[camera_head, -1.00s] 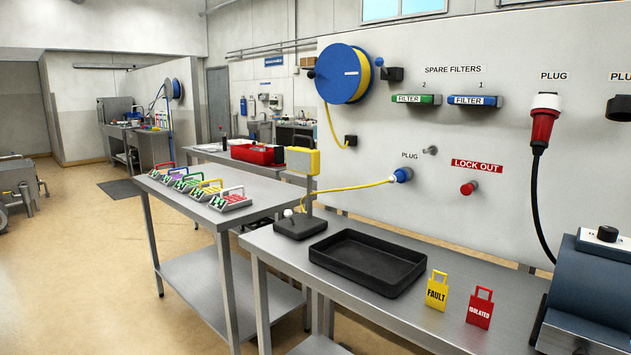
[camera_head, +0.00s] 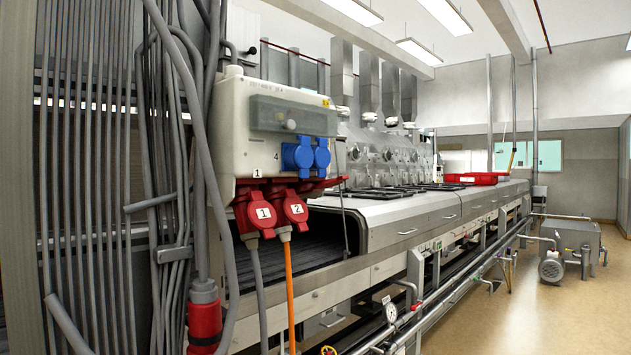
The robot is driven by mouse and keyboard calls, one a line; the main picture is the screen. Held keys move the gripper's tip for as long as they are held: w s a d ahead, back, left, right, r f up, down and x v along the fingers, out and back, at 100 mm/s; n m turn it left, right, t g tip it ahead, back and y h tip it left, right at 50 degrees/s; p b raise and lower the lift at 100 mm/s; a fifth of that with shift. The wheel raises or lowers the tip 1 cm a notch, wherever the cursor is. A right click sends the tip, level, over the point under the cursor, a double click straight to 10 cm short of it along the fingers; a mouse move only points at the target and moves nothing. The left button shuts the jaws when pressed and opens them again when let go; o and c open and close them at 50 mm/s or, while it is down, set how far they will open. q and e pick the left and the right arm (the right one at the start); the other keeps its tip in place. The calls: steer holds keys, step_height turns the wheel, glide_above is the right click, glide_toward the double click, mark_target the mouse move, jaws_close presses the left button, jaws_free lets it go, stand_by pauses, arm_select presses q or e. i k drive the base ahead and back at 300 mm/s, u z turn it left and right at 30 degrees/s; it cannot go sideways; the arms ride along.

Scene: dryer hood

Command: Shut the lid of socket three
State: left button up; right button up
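A pale grey socket box (camera_head: 232,110) hangs at the left of the head view. Along its lower edge are red sockets with raised red lids. Red plugs marked 1 (camera_head: 262,213) and 2 (camera_head: 295,209) sit in two of them. To their right a further red lid (camera_head: 330,183) sticks out, raised, with no plug visible under it. No number 3 is readable, so I cannot confirm that it is socket three's. Two blue sockets (camera_head: 298,156) with shut-looking lids are above, beside the number 4. Neither gripper is in view.
A grey cable (camera_head: 258,285) and an orange cable (camera_head: 289,290) hang from the plugs. Thick grey pipes (camera_head: 200,150) stand left of the box. A long metal dryer (camera_head: 420,215) runs behind it to the right.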

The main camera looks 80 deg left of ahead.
mark_target(334, 181)
steer(key=u, duration=1.55)
steer(key=i, duration=5.15)
steer(key=u, duration=5.2)
steer(key=i, duration=1.65)
steer(key=z, duration=1.5)
